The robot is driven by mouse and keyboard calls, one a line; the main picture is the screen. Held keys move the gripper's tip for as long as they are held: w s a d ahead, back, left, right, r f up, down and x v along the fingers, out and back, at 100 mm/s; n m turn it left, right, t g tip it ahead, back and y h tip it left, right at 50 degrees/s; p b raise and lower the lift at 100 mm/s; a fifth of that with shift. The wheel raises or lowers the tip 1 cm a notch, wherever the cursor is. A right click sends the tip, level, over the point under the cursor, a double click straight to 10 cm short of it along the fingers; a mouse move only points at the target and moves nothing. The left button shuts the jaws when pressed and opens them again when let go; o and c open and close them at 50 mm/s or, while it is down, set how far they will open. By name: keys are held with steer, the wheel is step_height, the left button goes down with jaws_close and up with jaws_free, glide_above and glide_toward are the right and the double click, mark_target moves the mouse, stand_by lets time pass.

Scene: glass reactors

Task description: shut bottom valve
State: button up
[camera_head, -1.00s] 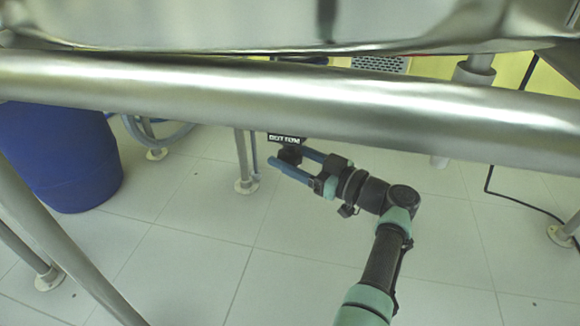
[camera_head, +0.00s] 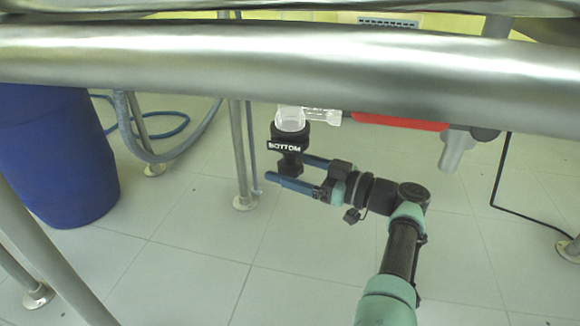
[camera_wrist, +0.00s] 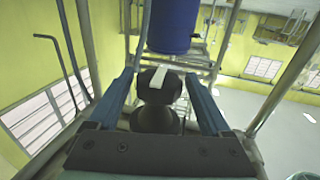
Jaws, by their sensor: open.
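The bottom valve (camera_head: 287,142) is a black fitting with a white "BOTTOM" label, hanging under a clear glass outlet (camera_head: 291,118). Its black handle (camera_head: 290,163) points down below the label. My gripper (camera_head: 291,172) comes from the right with its two blue fingers apart, and the handle is between or just beside them. In the wrist view the black valve (camera_wrist: 158,88) with its white label stands between the open fingers of my gripper (camera_wrist: 163,88), with gaps on both sides. I cannot tell whether either finger touches it.
A thick steel rail (camera_head: 300,70) crosses above the valve and my arm. A blue barrel (camera_head: 55,150) stands at the left. A steel leg (camera_head: 238,150) rises behind the valve. A red part (camera_head: 400,122) lies under the rail at right. The tiled floor below is clear.

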mark_target(302, 171)
steer(key=shift+d, duration=0.1)
steer(key=shift+v, duration=4)
